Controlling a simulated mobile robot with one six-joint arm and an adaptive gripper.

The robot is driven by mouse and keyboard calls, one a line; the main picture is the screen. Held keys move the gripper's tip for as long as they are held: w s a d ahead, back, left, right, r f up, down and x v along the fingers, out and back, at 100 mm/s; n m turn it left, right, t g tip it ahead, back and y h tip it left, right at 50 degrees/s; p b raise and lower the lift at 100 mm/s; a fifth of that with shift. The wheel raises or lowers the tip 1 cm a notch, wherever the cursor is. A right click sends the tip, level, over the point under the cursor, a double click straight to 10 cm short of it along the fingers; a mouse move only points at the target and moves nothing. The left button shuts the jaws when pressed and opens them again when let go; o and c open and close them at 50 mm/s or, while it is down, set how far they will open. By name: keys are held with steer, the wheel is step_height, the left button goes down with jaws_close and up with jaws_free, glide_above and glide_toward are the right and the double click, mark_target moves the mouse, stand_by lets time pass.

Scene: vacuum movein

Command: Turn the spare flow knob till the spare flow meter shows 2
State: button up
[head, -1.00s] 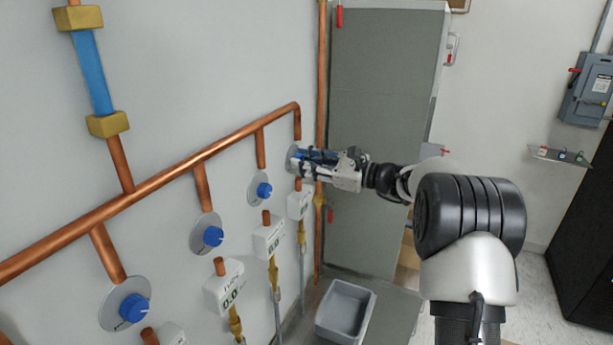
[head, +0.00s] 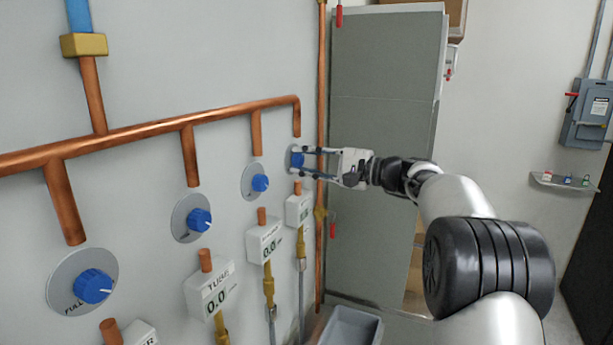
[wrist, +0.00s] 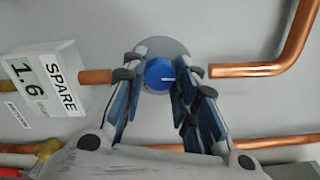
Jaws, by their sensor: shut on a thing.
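The spare flow knob (wrist: 160,76) is blue with a white pointer line, on a round grey dial plate (wrist: 165,47) on the wall. It also shows at the far end of the row in the head view (head: 298,160). My gripper (wrist: 158,84) is shut on the knob, with one finger on each side of it. In the head view, my gripper (head: 312,162) reaches the knob from the right. The spare flow meter (wrist: 40,82) is a white box labelled SPARE, and its display reads 1.6. In the head view the spare meter (head: 299,210) is small and its digits are unclear.
Other blue knobs (head: 198,220) and flow meters (head: 264,242) line the wall; two read 0.0. A copper pipe (head: 150,133) runs above them. A vertical copper pipe (head: 321,120) and a grey cabinet (head: 385,130) stand close to my gripper. A grey bin (head: 350,327) is below.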

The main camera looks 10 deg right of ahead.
steer(key=n+b, duration=0.4)
steer(key=shift+f+n, duration=0.2)
steer(key=shift+n, duration=0.2)
steer(key=shift+r+n+b, duration=0.1)
steer(key=shift+n+b, duration=1.7)
steer(key=shift+n, duration=0.7)
steer(key=o, duration=1.1)
steer(key=shift+r, duration=0.1)
